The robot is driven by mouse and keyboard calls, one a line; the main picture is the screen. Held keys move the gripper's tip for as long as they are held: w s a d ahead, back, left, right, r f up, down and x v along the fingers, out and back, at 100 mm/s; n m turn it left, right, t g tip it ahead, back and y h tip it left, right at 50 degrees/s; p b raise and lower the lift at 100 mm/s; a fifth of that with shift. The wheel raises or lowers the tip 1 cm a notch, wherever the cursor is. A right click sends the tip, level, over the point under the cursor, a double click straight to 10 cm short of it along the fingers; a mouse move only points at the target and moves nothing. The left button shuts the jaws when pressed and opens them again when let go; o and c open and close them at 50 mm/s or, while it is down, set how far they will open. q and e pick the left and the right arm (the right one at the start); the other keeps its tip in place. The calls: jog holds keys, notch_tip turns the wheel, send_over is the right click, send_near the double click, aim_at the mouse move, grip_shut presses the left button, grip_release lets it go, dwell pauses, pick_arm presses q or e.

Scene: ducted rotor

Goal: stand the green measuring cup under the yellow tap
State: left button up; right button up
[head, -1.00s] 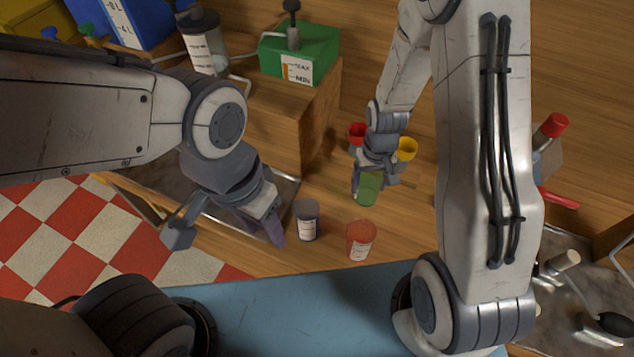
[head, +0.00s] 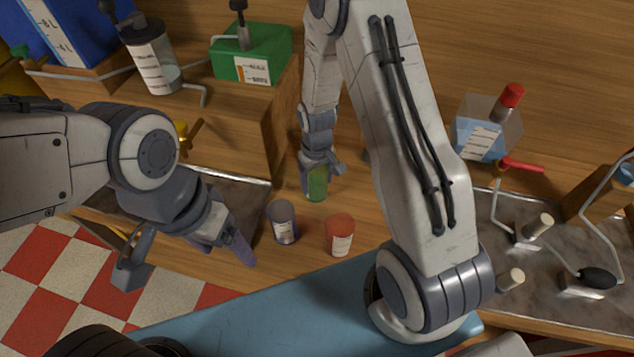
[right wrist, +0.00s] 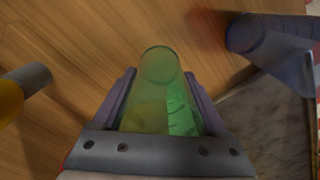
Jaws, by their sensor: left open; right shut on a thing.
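The green measuring cup (head: 317,186) is upright in my right gripper (head: 319,168), behind the two other cups. In the right wrist view the see-through green cup (right wrist: 163,95) sits between both fingers. Whether its base touches the wood is unclear. A yellow tap handle (head: 188,133) shows at the left, beside the wooden block and partly behind my left arm; its spout is hidden. My left gripper (head: 188,258) is open and empty, fingers wide apart, left of the cups.
A grey-blue cup (head: 283,224) and a red cup (head: 340,238) stand near the front edge. A green tank (head: 252,55) sits on the wooden block. A red tap (head: 522,166) and clear red-capped tank (head: 487,130) are at the right, above a grey tray (head: 560,265).

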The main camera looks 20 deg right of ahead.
jog(key=shift+f, duration=0.9)
